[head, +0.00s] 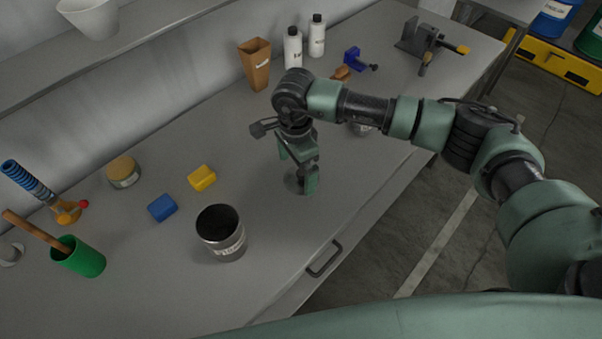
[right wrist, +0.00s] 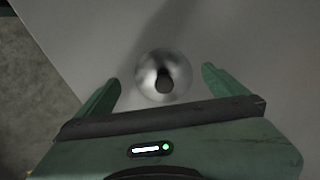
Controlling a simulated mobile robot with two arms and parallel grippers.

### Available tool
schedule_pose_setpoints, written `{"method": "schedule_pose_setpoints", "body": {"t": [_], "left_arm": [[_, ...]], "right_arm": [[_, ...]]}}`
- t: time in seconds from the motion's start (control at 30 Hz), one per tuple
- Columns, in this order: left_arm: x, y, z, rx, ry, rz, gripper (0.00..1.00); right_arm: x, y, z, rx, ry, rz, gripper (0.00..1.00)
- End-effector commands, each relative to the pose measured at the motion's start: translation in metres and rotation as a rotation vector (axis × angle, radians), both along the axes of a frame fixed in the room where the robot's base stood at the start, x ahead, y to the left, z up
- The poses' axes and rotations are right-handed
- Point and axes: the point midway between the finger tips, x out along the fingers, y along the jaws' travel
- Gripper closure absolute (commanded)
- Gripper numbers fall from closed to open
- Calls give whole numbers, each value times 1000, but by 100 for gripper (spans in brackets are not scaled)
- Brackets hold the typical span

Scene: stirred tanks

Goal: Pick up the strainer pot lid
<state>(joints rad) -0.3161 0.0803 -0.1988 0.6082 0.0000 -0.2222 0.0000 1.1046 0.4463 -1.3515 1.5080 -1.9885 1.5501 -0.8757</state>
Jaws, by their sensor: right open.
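The strainer pot lid (head: 291,184) is a small round shiny metal disc lying on the grey workbench, partly hidden behind my right gripper (head: 299,170). In the right wrist view the lid (right wrist: 150,70) shows whole, with a dark knob (right wrist: 164,80) at its middle. My right gripper is open, pointing down over the lid, with one green finger on either side of it in the right wrist view. Nothing is held. A metal pot (head: 228,246) with a dark inside and a label stands on the bench to the left. My left gripper is not seen.
Blue block (head: 162,208), yellow block (head: 202,178), a jar (head: 123,172) and a green cup (head: 80,259) are at left. The bench right around the lid looks clear.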

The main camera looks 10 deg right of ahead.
Motion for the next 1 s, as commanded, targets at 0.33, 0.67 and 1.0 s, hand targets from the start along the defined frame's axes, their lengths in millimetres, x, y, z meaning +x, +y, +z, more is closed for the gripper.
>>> {"method": "schedule_pose_setpoints", "body": {"t": [0.33, 0.67, 1.0], "left_arm": [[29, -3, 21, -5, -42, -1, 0], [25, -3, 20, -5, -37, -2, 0], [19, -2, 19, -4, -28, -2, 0]], "right_arm": [[2, -2, -35, -1, 2, 1, 0], [2, -3, -35, 0, 1, 0, 44], [3, -3, -33, 0, 0, 0, 58]]}}
